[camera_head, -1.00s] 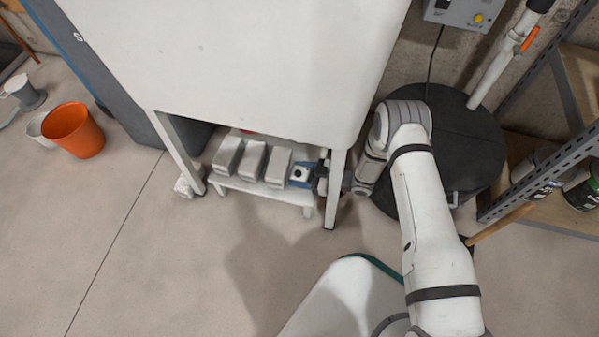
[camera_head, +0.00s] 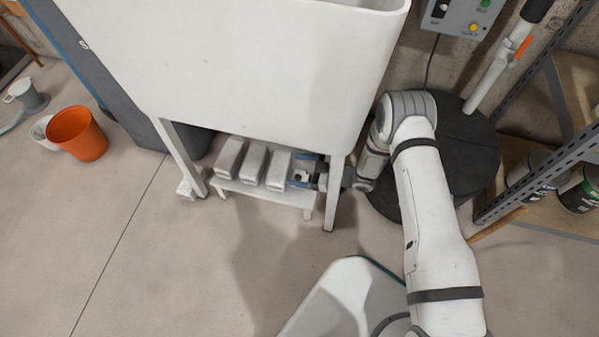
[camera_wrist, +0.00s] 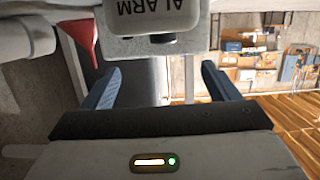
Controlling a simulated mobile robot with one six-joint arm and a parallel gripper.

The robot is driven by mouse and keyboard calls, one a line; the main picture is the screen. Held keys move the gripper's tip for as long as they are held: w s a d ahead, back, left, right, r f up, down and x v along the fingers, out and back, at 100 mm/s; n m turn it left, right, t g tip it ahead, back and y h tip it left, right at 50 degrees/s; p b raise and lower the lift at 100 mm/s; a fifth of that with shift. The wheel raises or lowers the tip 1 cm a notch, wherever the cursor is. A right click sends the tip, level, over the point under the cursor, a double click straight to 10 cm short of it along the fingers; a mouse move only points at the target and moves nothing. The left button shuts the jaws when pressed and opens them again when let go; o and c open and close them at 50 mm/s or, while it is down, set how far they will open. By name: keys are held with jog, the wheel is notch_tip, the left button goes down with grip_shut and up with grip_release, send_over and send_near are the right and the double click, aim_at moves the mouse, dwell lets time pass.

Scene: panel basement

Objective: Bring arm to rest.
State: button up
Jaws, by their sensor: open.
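My gripper (camera_head: 302,172) reaches under the white basin at the right end of a low white shelf (camera_head: 262,194). Its blue fingers are spread apart, beside the rightmost of three pale blocks (camera_head: 278,169). In the wrist view my gripper (camera_wrist: 161,78) is open, with a pale box marked ALARM (camera_wrist: 155,18) just ahead of and above the fingertips. I see nothing clasped between the fingers. My arm bends down past the basin's right side, partly hiding a black round drum (camera_head: 466,150).
The white basin (camera_head: 240,75) and its legs (camera_head: 335,195) stand close around my gripper. An orange bucket (camera_head: 78,134) stands at left. The floor in front is clear.

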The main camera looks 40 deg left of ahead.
notch_tip(320, 180, up, 5)
jog(key=shift+f+p, duration=0.2)
jog(key=shift+p, duration=0.55)
